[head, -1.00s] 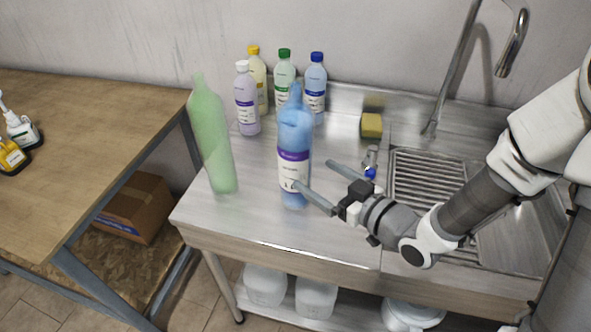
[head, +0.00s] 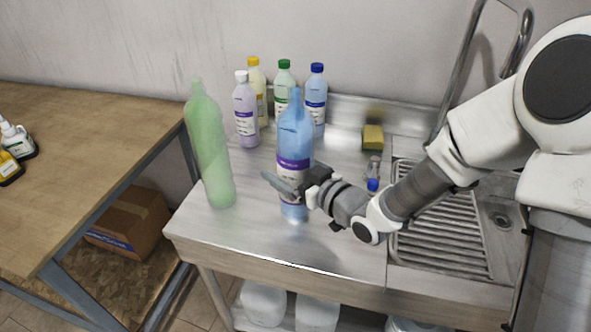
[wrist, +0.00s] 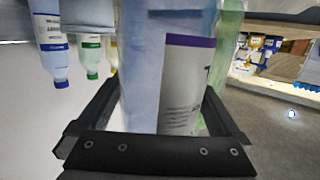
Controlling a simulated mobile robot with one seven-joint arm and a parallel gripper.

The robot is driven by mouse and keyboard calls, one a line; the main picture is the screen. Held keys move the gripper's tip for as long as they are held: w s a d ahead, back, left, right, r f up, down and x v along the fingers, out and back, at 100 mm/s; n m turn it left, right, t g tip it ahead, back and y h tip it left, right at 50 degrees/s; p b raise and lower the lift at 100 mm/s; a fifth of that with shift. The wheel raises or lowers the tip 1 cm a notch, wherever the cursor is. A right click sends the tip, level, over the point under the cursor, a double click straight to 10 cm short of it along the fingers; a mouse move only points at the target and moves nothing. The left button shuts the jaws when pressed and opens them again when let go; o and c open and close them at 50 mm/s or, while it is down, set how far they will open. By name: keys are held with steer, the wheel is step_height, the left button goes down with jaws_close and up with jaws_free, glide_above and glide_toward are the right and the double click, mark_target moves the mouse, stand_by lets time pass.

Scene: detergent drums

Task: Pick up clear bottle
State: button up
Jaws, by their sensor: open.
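A large see-through blue bottle (head: 294,130) with a white and purple label stands upright near the front of the steel counter. My gripper (head: 287,183) is open at its lower half, coming from the right. In the wrist view the blue bottle (wrist: 182,75) fills the space between the two fingers, one on each side. I cannot tell whether the fingers touch it. A small clear bottle (head: 374,167) with a blue cap lies by the sink, to the right of my gripper and apart from it.
A tall green see-through bottle (head: 210,145) stands close on the left. Several capped bottles, among them a purple one (head: 246,112), stand behind. A yellow sponge (head: 373,137) lies near the sink (head: 440,235). A wooden table (head: 85,145) is at the left.

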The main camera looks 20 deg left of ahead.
steer(key=shift+w+a, duration=0.1)
steer(key=shift+a, duration=0.15)
steer(key=c, duration=1)
